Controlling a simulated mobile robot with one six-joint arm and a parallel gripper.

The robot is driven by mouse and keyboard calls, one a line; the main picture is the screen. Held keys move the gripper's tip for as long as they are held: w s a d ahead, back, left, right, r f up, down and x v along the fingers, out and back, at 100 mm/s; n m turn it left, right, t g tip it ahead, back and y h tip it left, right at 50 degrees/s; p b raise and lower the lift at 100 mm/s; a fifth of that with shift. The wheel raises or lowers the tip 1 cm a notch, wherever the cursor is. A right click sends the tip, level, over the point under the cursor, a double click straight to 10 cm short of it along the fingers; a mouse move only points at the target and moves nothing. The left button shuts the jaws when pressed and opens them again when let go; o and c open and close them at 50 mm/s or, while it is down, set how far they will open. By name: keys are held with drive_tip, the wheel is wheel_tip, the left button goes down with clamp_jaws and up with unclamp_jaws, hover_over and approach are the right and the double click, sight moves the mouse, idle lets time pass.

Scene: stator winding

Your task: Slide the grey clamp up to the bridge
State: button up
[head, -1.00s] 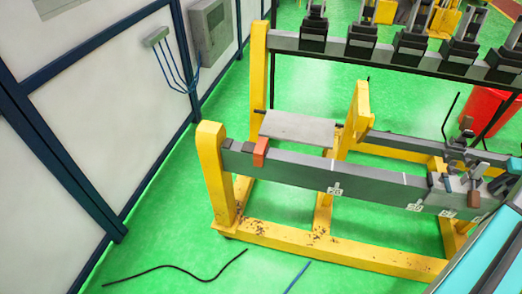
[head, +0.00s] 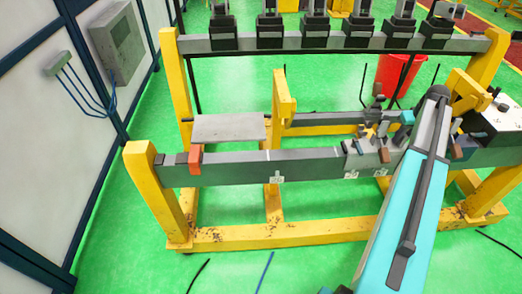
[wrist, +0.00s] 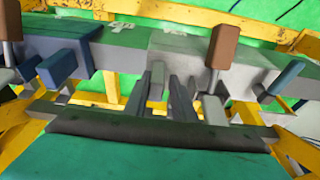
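A grey rail (head: 240,169) runs across the yellow stand. A lighter grey block (head: 360,160), seemingly the grey clamp, sits on it right of centre, beside my arm. It has a brown handle (head: 384,155). In the wrist view, a light grey block (wrist: 205,65) with a brown handle (wrist: 223,46) and blue handle (wrist: 285,76) is just beyond my gripper (wrist: 161,82). Its dark fingers stand apart, with a light grey piece seen between them; I cannot tell whether they touch it. I cannot identify the bridge for sure.
An orange-red clamp (head: 195,159) sits at the rail's left end. A grey plate (head: 229,128) lies behind it. A white-topped box (head: 497,115) stands at the right. A red bin (head: 398,72) and several dark fixtures on a rear rail are behind.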

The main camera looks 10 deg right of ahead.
approach(373, 144)
drive_tip(key=shift+x, duration=2.6)
drive_tip(key=shift+w+a+p, duration=0.1)
drive_tip(key=shift+w+a, duration=0.1)
drive_tip(key=shift+a, duration=2.5)
drive_tip(key=shift+w+a+p, duration=0.15)
drive_tip(key=shift+w+a, duration=0.05)
drive_tip(key=shift+a, duration=2.55)
drive_tip(key=shift+w+a+p, duration=0.1)
drive_tip(key=shift+w+a, duration=0.1)
drive_tip(key=shift+a, duration=2.5)
drive_tip(key=shift+w+a+p, duration=0.1)
drive_tip(key=shift+w+a, duration=0.05)
drive_tip(key=shift+a, duration=2.5)
drive_tip(key=shift+w+a+p, duration=0.15)
drive_tip(key=shift+a, duration=2.55)
drive_tip(key=shift+w+a+p, duration=0.1)
drive_tip(key=shift+w+a, duration=0.1)
drive_tip(key=shift+a, duration=2.6)
